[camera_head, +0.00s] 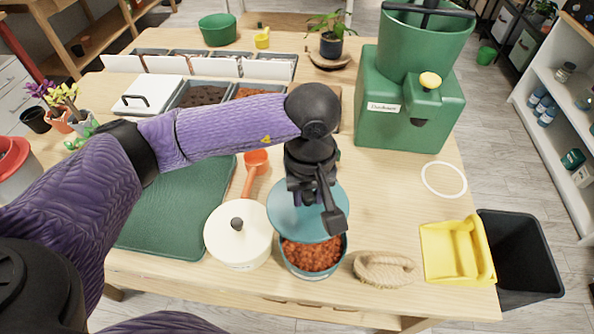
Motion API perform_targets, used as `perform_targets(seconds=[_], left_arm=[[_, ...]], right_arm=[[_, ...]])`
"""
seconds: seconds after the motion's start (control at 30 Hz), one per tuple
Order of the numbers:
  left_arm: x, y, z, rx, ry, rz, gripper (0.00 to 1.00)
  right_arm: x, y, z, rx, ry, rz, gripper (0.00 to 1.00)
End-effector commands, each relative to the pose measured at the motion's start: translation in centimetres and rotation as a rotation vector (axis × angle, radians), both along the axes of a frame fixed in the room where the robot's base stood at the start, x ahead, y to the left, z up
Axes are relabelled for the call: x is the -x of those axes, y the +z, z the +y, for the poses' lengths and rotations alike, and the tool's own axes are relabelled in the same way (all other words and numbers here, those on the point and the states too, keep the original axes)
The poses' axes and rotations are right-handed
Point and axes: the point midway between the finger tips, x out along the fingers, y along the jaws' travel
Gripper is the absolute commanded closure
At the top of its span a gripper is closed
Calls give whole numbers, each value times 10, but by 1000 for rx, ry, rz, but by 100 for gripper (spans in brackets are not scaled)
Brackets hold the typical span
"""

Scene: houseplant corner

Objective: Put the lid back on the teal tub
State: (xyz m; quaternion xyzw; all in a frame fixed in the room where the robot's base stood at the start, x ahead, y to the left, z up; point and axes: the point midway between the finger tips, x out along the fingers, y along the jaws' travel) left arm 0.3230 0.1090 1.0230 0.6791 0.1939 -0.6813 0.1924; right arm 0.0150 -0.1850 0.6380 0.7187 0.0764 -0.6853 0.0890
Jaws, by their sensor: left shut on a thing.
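The teal tub (313,272) stands near the front edge of the table, with reddish-brown granules showing inside. My left gripper (318,208) is over the tub's back side, shut on the teal lid (289,222). The lid covers the back part of the tub's opening in this view, and the front part stays uncovered. I cannot tell whether the lid touches the rim. The lid's knob is hidden by the gripper. My right gripper is not in view.
A cream lidded pot (238,240) stands close left of the tub. An orange scoop (255,165) lies behind. A green machine (405,115) stands at the back right.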

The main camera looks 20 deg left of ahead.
Motion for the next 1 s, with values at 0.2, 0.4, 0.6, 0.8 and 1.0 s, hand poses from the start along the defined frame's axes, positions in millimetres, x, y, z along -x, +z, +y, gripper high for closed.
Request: perform_targets(seconds=[0.2,0.4,0.6,0.8,1.0], left_arm=[[7,-12,-18,-4,379,-1,100],[10,-24,-24,-5,514,-4,100],[10,-41,-23,-6,514,-2,100],[10,-68,-23,-5,513,-2,100],[10,-87,-23,-6,512,-4,100]], right_arm=[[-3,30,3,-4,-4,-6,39],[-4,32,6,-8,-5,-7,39],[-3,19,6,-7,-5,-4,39],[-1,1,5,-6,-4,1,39],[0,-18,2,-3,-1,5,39]])
